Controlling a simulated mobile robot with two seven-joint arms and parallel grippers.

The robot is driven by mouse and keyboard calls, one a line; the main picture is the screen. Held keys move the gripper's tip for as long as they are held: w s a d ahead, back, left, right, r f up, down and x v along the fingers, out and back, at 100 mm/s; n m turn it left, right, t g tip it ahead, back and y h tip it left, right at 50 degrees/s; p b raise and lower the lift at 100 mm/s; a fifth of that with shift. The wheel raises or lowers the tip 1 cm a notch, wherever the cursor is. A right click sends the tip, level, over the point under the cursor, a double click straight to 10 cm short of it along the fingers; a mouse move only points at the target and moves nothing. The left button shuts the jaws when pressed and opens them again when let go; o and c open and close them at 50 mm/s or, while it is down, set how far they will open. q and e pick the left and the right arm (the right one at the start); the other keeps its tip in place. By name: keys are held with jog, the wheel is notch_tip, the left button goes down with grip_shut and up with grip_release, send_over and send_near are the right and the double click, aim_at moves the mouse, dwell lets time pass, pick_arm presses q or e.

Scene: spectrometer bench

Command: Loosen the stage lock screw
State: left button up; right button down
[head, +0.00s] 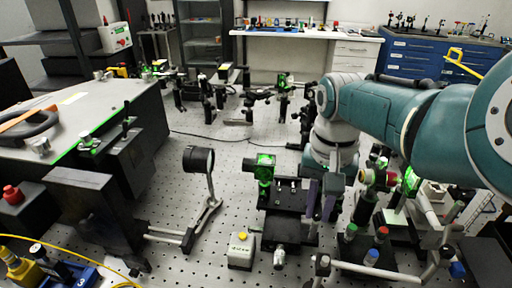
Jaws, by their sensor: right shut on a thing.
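A black translation stage (288,197) sits on the perforated optical bench, with a silver micrometer knob (279,257) at its front. My right gripper (320,214) comes down from the right at the stage's right side. Its two fingers point down and are shut on the stage lock screw. The screw itself is too small and too covered by the fingers to make out. My left gripper is not in view.
A green-lit optic mount (263,170) stands at the stage's back left. A round black screen on a post (199,160) is further left. A small box with a yellow button (241,250) stands in front. Several coloured-cap parts, including a green cap (351,229), crowd the right.

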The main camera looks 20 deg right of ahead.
aim_at(317, 213)
jog(key=n, duration=0.6)
jog(key=shift+r+n+p, duration=0.1)
jog(key=shift+n+p, duration=0.2)
jog(key=shift+p, duration=0.1)
jog(key=n, duration=0.6)
jog(key=shift+a, duration=0.1)
jog(key=shift+n, duration=0.3)
jog(key=c, duration=0.8)
grip_release()
notch_tip(317, 213, up, 10)
jog(key=p, duration=0.7)
